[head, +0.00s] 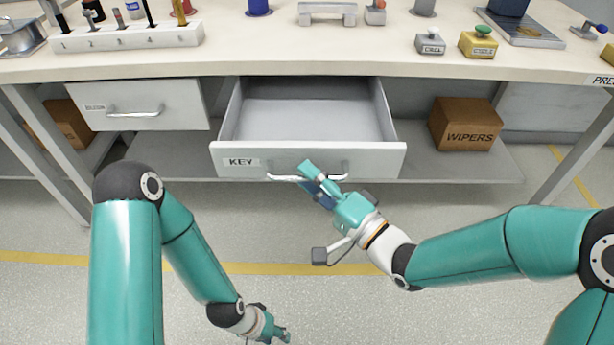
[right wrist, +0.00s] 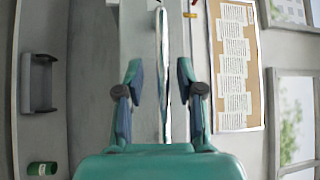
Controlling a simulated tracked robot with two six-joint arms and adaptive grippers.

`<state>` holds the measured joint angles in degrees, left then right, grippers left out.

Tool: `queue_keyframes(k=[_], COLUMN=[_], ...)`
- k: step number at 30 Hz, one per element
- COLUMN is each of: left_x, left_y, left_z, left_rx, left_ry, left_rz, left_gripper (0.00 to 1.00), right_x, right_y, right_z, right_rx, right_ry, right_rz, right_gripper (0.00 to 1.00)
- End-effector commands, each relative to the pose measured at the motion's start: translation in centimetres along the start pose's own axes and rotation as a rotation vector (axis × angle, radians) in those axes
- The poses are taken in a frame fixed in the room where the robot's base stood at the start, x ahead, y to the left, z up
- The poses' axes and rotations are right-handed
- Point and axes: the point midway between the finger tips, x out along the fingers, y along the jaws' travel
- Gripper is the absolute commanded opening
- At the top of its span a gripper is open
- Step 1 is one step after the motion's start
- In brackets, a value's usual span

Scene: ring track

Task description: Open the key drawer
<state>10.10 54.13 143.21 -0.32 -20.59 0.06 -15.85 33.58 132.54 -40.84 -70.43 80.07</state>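The key drawer (head: 240,162), a grey drawer labelled KEY under the workbench, is pulled well out and its inside looks empty. Its silver bar handle (head: 283,178) is on the front, partly hidden by my right gripper (head: 312,180). In the right wrist view the handle (right wrist: 163,60) runs between the two fingers of my right gripper (right wrist: 159,80). The fingers stand apart, with a gap on each side of the bar. My left gripper (head: 279,334) is low at the bottom edge, away from the drawer; its fingers are too small to judge.
A shut drawer (head: 180,104) with its own handle is to the left. A WIPERS box (head: 466,125) stands on the lower shelf (head: 440,165) at right. The bench top (head: 290,60) holds a numbered rack (head: 125,38), two button boxes and other items. The floor in front is clear.

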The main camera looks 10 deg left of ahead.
Motion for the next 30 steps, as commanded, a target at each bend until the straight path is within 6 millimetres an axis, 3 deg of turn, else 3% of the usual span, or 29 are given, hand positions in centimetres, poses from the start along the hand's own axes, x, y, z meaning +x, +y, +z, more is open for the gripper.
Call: queue_keyframes(k=[13, 30], left_x=[0.0, 0.1], left_y=[0.0, 0.0], left_z=[0.0, 0.0], left_rx=[0.000, 0.000], left_ry=[0.000, -0.001], left_rz=[0.000, 0.000], left_gripper=[0.40, 0.40], right_x=[-6.3, -6.9], right_y=[0.2, 0.2], right_z=[0.0, 0.1], right_rx=[0.003, 0.001], right_ry=[0.003, 0.000], right_rz=[0.005, 0.003], right_gripper=[0.37, 0.37])
